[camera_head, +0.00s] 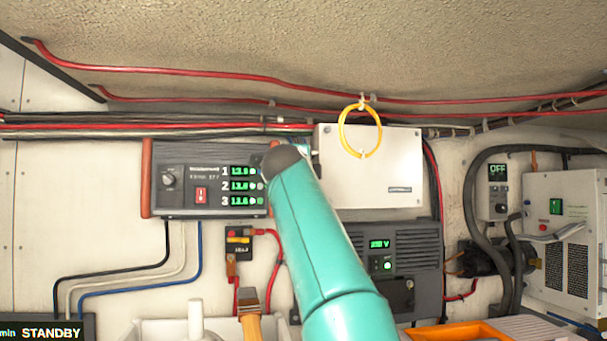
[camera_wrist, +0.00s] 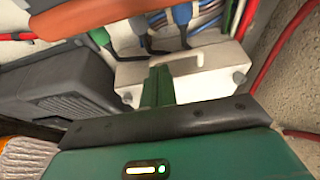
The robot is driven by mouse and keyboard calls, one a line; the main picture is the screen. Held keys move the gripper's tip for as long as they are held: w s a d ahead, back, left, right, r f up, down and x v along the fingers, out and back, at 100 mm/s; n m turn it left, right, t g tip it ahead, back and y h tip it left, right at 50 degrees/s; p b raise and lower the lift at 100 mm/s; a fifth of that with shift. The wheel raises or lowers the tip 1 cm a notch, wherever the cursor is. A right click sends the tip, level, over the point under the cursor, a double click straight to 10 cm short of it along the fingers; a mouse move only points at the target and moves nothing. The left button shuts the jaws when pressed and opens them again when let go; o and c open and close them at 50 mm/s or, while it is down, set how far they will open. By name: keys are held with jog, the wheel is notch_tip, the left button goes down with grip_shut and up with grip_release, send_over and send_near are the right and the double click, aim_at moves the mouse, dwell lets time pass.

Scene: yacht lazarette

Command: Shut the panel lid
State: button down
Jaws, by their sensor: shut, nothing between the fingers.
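A white rectangular box with a flat front panel (camera_head: 400,165) is mounted on the wall, right of centre in the head view. I take this panel for the lid; its angle and any gap at its edge are hard to judge. My teal arm rises in front of the wall, its dark end by the box's left edge, and hides my gripper in that view. In the wrist view my gripper (camera_wrist: 158,86) has its green fingers together and empty.
A yellow ring (camera_head: 342,134) hangs over the white panel's top. A dark instrument with orange sides (camera_head: 148,180) is left, and a grey vented unit (camera_head: 412,245) below. Red cables (camera_head: 200,73) run above. Coloured wires (camera_wrist: 182,16) show beyond the cream box.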

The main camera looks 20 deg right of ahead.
jog(key=v, duration=1.4)
jog(key=shift+s+r, duration=0.2)
jog(key=shift+d, duration=0.1)
